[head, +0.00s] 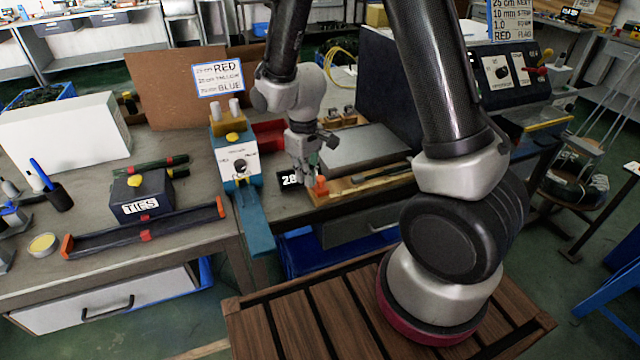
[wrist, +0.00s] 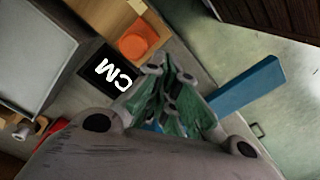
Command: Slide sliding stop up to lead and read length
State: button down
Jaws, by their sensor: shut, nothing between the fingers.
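The orange sliding stop (head: 320,187) is at the near left end of a wooden measuring board (head: 350,186); it also shows in the wrist view (wrist: 140,40). A black display (head: 288,180) beside it shows digits that look like 28, partly hidden by my gripper; the wrist view shows only CM on it (wrist: 94,84). A thin dark strip (head: 385,172) lies along the board; I cannot tell if it is the lead. My gripper (head: 307,184) is shut and empty, pointing down just left of the stop in the head view. Contact with the stop is not clear.
A blue and white machine (head: 233,160) with a blue chute (head: 255,222) stands close on the left. A grey flat box (head: 362,147) lies behind the board. A black control console (head: 500,75) stands at the right. A red bin (head: 268,134) is behind the gripper.

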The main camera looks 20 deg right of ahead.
dwell(0.4)
jog(key=shift+f, duration=1.65)
jog(key=shift+d, duration=4.05)
jog(key=shift+a, duration=0.1)
jog(key=shift+a+r, duration=0.1)
jog(key=shift+a, duration=0.5)
notch_tip(320, 180, up, 7)
